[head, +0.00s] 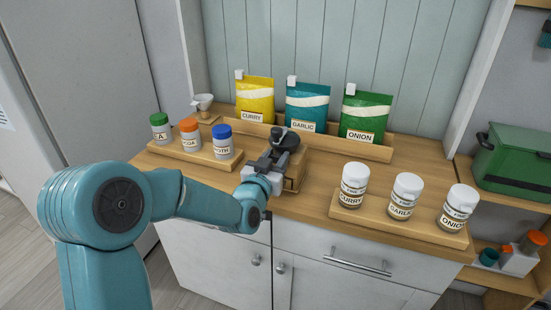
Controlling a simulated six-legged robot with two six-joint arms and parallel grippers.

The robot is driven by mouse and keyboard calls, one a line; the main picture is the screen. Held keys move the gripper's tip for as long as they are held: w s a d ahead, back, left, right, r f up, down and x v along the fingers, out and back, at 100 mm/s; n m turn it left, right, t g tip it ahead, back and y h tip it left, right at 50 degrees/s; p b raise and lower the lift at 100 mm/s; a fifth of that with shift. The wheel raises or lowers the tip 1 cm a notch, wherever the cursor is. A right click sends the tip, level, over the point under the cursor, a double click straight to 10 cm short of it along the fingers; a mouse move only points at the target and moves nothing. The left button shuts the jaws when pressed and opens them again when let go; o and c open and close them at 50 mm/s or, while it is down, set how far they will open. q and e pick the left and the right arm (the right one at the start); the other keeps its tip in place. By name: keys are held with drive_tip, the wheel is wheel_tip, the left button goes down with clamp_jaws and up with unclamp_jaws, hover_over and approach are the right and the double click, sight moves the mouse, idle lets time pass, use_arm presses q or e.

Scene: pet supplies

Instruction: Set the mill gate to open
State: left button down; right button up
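The mill (294,174) is a small wooden box with a dark metal top (284,139). It stands on the wooden counter near the middle of the head view. My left gripper (272,157) is at the mill's left front side, close to or touching it. The gripper covers part of the mill, and I cannot make out the gate or its setting. The fingers are too small and dark against the mill to tell whether they are open or shut. My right gripper is not in view.
Jars stand on a wooden tray (190,153) at left and on another tray (385,222) at right. Curry, garlic and onion pouches stand in a rack (376,151) behind. A small white funnel (203,102) is at back left. Bare counter (320,180) lies right of the mill.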

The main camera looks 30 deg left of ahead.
use_arm(q)
drive_tip(key=b+v, duration=0.2)
drive_tip(key=shift+s+d+f+b, duration=0.1)
drive_tip(key=shift+s+b, duration=0.1)
drive_tip(key=shift+b, duration=0.1)
drive_tip(key=shift+s, duration=0.15)
drive_tip(key=c, duration=0.8)
unclamp_jaws()
drive_tip(key=shift+c, duration=0.2)
drive_tip(key=b+v, duration=0.8)
drive_tip(key=v, duration=0.8)
drive_tip(key=shift+d, duration=0.15)
